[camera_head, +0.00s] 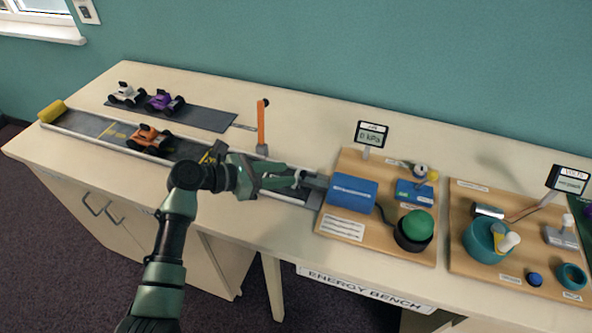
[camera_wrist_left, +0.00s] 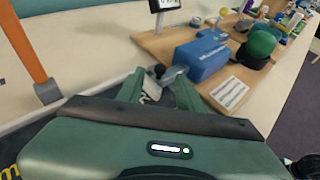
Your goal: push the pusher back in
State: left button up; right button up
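The blue cylinder block (camera_head: 352,192) lies on a wooden board, with a grey pusher (camera_head: 315,183) sticking out of its left end over the track. My left gripper (camera_head: 297,179) is at the pusher's left end, low over the track. In the left wrist view, my left gripper's two green fingers (camera_wrist_left: 158,90) are spread apart. A grey piece with a dark knob (camera_wrist_left: 158,71) shows between and just beyond their tips, in front of the blue cylinder (camera_wrist_left: 202,57). I cannot tell whether the fingers touch it.
An orange car (camera_head: 149,138) stands on the track (camera_head: 90,124); white and purple cars stand on a dark strip behind. An orange post (camera_head: 262,125) rises behind my gripper. A green dome (camera_head: 416,223) and a kPa display (camera_head: 371,134) are beside the cylinder.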

aim_at(304, 172)
pick_arm(q)
jog(key=x, duration=0.3)
jog(key=shift+w+d, duration=0.1)
jog(key=shift+d, duration=0.1)
jog(key=shift+w+d+f, duration=0.15)
jog(key=shift+d+f, duration=0.1)
jog(key=shift+d, duration=0.2)
jog(key=shift+a, duration=0.1)
jog(key=c, duration=0.6)
grip_shut()
pick_arm(e)
jog(key=shift+w+d, duration=0.2)
pick_arm(q)
jog(key=shift+r, duration=0.1)
pick_arm(e)
jog(key=shift+d+r, duration=0.1)
jog(key=shift+d, duration=0.4)
